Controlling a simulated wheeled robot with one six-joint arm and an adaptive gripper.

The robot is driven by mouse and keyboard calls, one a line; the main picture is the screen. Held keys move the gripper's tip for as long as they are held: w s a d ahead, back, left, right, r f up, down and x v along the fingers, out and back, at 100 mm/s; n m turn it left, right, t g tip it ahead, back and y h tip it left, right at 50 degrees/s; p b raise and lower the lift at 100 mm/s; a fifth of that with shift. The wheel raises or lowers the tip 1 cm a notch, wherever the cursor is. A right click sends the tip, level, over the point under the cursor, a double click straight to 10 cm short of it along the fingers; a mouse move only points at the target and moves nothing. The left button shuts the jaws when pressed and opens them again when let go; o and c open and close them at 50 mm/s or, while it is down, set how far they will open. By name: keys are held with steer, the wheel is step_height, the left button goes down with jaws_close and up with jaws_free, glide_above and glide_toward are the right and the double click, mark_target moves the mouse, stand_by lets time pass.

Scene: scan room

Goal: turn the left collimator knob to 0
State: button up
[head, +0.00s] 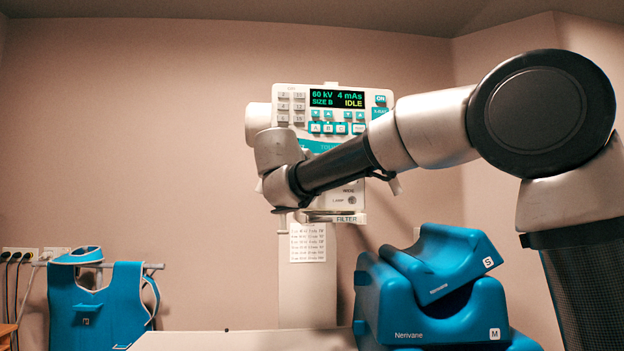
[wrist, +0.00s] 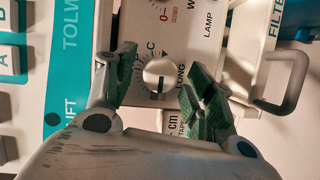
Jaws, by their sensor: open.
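A round light-coloured collimator knob (wrist: 159,74) sits on the white panel in the wrist view, with a printed scale around it and the word LONG beside it. A dark mark runs from its middle toward the bottom of the picture. A second scale with a red 0 and the word CLOSED shows above it, partly cut off. My gripper (wrist: 161,80) is open, with one green-padded finger on each side of the knob. No clear contact shows. In the head view my arm covers the knobs and the gripper's fingers.
The x-ray unit (head: 290,103) has a lit display (head: 337,99) reading IDLE. A grey handle (wrist: 288,85) sticks out right of the fingers. Blue foam supports (head: 400,300) lie below right; a blue apron (head: 95,305) hangs at left.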

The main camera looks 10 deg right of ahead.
steer(key=v, duration=1.2)
step_height(320, 180, down, 13)
steer(key=d+n+g+y, duration=0.1)
steer(key=g+y, duration=0.1)
steer(key=g, duration=0.2)
steer(key=s+d+f+m+g, duration=0.2)
steer(key=s+d+f+g, duration=0.3)
steer(key=d+f, duration=0.45)
steer(key=s+d+f+m+y, duration=0.1)
steer(key=s+d+f+m, duration=0.2)
steer(key=s+d, duration=0.4)
steer(key=s+d+f+m+g+y, duration=0.1)
steer(key=s+d+f+m+y, duration=0.1)
steer(key=s+d+f+m, duration=0.2)
steer(key=s+d+f+m+g+y, duration=0.1)
steer(key=s+d+f+m, duration=0.3)
steer(key=s+d, duration=0.5)
step_height(320, 180, down, 3)
steer(key=s, duration=0.2)
steer(key=shift+s+d+r+y, duration=0.25)
steer(key=shift+s+d+y, duration=0.05)
